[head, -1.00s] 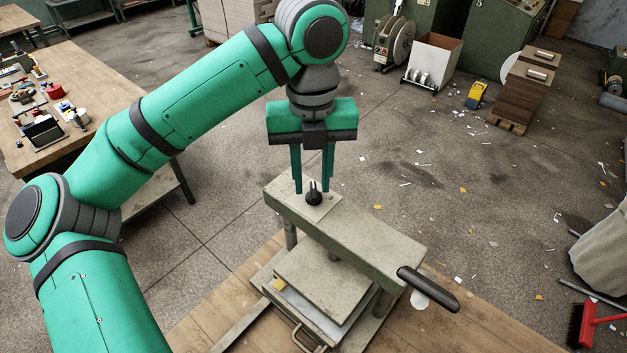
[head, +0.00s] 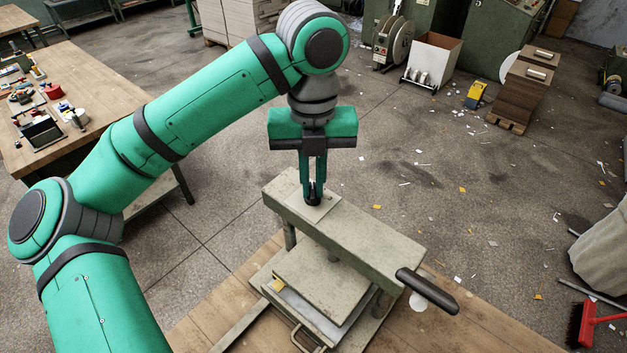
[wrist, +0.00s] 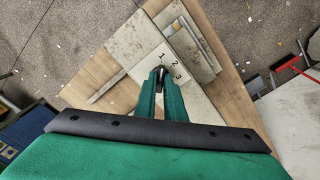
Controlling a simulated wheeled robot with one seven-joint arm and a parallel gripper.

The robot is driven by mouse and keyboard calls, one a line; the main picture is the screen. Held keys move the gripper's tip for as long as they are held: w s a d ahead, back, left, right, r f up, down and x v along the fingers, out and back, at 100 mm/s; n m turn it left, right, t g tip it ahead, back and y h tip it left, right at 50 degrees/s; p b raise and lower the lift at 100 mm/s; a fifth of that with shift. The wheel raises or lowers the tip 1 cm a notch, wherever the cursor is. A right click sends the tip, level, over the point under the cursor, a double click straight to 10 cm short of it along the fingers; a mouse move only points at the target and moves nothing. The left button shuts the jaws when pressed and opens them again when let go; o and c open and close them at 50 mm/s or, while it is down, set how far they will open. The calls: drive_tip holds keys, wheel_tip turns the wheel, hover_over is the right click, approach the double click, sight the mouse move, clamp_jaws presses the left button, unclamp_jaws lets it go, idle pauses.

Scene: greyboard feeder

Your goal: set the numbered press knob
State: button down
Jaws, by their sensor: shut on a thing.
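The press (head: 355,236) stands on a wooden bench, a grey beam on top and a black-handled lever (head: 428,290) at its right end. A small black knob (head: 313,199) sits on a pale plate (head: 325,209) near the beam's far left end. My gripper (head: 313,190) points down and is shut on the knob, one finger on each side. In the wrist view the knob (wrist: 160,71) shows between the fingertips. The numbers 1, 2 and 3 are on the plate (wrist: 168,60) beyond it. The knob's pointer is too small and covered to read.
A wooden table (head: 90,95) with tools and small cups is at the left. A white bin (head: 432,58) and a brown stack (head: 522,92) stand on the floor behind. Floor right of the press is open, with paper scraps.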

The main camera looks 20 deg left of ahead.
drive_tip(key=m, duration=1.3)
drive_tip(key=shift+m, duration=2.2)
drive_tip(key=c, duration=1.8)
unclamp_jaws()
drive_tip(key=shift+c, duration=0.2)
drive_tip(key=shift+r, duration=0.1)
